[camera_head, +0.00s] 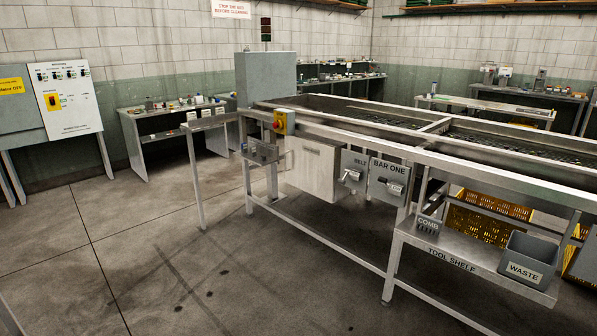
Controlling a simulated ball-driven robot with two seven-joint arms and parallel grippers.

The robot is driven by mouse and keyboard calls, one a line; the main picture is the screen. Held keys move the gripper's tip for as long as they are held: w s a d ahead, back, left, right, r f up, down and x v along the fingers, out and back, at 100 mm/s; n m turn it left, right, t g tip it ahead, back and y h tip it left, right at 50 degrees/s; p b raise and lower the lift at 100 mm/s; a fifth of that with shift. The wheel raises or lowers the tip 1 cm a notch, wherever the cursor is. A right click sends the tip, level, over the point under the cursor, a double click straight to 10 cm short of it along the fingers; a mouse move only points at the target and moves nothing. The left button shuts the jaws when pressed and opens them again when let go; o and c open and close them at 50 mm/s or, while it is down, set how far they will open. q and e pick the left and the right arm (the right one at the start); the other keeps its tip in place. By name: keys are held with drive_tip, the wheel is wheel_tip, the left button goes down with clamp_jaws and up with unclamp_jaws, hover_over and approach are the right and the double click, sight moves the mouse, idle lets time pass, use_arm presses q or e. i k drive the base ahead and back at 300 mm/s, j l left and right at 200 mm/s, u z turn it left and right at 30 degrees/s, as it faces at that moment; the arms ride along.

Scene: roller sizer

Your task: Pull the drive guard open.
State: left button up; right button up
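The sizer (330,135), a long metal frame machine, runs from the middle to the right edge. A plain light grey panel (316,170) hangs under its near rail, towards the left end. It looks like the drive guard, and it appears shut, lying flush along the frame. A small label shows at its top, and what seems to be a small handle (288,159) is at its left edge. What is behind the panel is hidden. Neither of my grippers is in view.
A tool shelf (455,258) bears a WASTE bin (526,260). The floor (200,270) in front is clear.

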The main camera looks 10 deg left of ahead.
sight(310, 165)
drive_tip(key=i+j+u, duration=0.15)
drive_tip(key=i+u, duration=0.55)
drive_tip(key=u, duration=0.15)
drive_tip(key=i+u, duration=0.4)
drive_tip(key=i+z, duration=0.1)
drive_tip(key=i, duration=0.4)
drive_tip(key=i+j, duration=0.15)
drive_tip(key=i, duration=0.35)
drive_tip(key=i+z, duration=0.45)
drive_tip(key=i+j+z, duration=0.3)
drive_tip(key=i+z, duration=0.15)
drive_tip(key=i, duration=0.05)
